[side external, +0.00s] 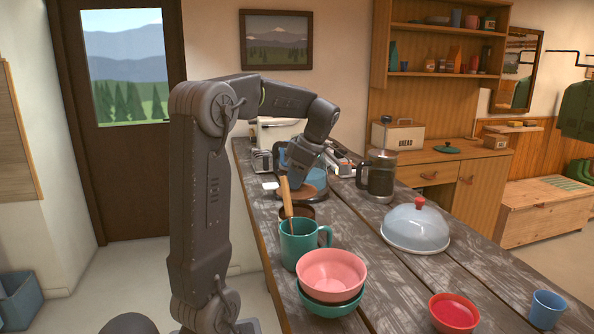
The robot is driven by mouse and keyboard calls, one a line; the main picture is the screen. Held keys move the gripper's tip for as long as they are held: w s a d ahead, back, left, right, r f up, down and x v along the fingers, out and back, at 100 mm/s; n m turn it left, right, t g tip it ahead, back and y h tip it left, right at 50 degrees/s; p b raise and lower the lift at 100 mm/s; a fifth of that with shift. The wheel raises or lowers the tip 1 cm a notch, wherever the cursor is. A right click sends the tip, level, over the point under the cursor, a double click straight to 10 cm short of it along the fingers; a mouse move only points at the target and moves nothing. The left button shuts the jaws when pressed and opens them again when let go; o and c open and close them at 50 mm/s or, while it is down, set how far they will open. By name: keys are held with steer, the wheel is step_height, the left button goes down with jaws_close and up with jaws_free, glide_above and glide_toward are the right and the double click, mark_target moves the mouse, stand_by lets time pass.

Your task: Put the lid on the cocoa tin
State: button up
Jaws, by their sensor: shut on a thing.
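My gripper (294,186) points down over the left part of the wooden counter, behind the green mug. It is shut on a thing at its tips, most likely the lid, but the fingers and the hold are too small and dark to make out. A flat brown round surface (316,190) shows just right of the fingertips; I cannot tell whether it is the lid or a board. A brown round vessel (303,213), possibly the cocoa tin, stands just below the gripper in the picture, mostly hidden by the green mug (298,245).
A wooden handle (286,197) sticks up close to my gripper. A pink bowl (331,273) sits in a green bowl in front. A glass coffee pot (377,176) and a domed cover (415,230) stand right. A red bowl (454,312) and blue cup (546,309) are near the front.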

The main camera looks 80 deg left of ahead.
steer(key=shift+f, duration=2.05)
steer(key=shift+f, duration=0.55)
steer(key=o, duration=1)
steer(key=shift+r, duration=3.5)
